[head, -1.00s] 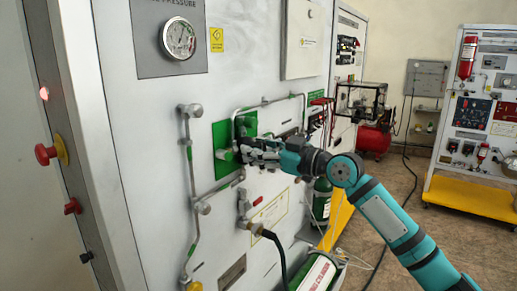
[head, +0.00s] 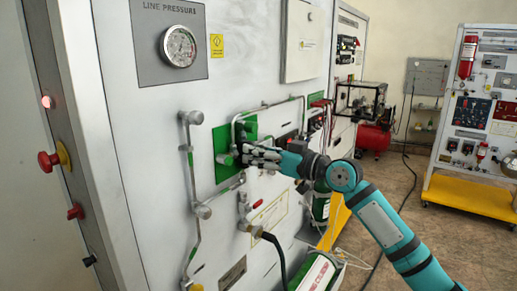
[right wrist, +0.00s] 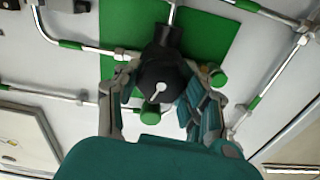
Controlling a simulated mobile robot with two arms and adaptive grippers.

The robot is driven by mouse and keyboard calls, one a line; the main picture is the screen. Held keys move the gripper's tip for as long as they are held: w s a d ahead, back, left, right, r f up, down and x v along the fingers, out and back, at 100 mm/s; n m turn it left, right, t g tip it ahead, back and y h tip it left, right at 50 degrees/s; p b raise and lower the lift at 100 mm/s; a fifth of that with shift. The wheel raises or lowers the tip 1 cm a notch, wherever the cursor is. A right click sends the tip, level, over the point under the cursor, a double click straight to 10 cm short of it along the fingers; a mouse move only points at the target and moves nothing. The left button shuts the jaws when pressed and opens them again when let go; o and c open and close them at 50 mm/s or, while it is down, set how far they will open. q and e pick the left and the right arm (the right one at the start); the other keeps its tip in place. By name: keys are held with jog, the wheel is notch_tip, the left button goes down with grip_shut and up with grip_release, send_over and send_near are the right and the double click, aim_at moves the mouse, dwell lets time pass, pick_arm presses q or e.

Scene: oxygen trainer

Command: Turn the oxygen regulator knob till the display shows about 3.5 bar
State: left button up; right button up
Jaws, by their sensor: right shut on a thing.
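The black regulator knob (right wrist: 165,76), with a white mark on its face, shows in the right wrist view in front of a green plate (right wrist: 212,40). My right gripper (right wrist: 157,88) has its fingers on either side of the knob and is shut on it. In the head view the right gripper (head: 246,154) is at the green plate (head: 222,142), and its fingers hide the knob. The round line pressure gauge (head: 179,46) is at the upper left of the panel; its reading is too small to tell. My left gripper is not in view.
Metal pipes (head: 193,165) with fittings run around the green plate. A red button (head: 47,161) sits on the panel's left edge. Open floor lies to the right.

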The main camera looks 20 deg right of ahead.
jog(key=m+p, duration=0.3)
jog(key=m, duration=0.2)
jog(key=shift+d+r+m, duration=0.1)
jog(key=shift+r+m, duration=0.05)
jog(key=shift+m, duration=0.15)
jog(key=shift+w+f+m+p, duration=0.1)
jog(key=shift+f+m+p, duration=0.1)
jog(key=shift+m+p, duration=1.6)
jog(key=shift+m+b, duration=0.35)
jog(key=shift+m, duration=0.05)
jog(key=o, duration=1.2)
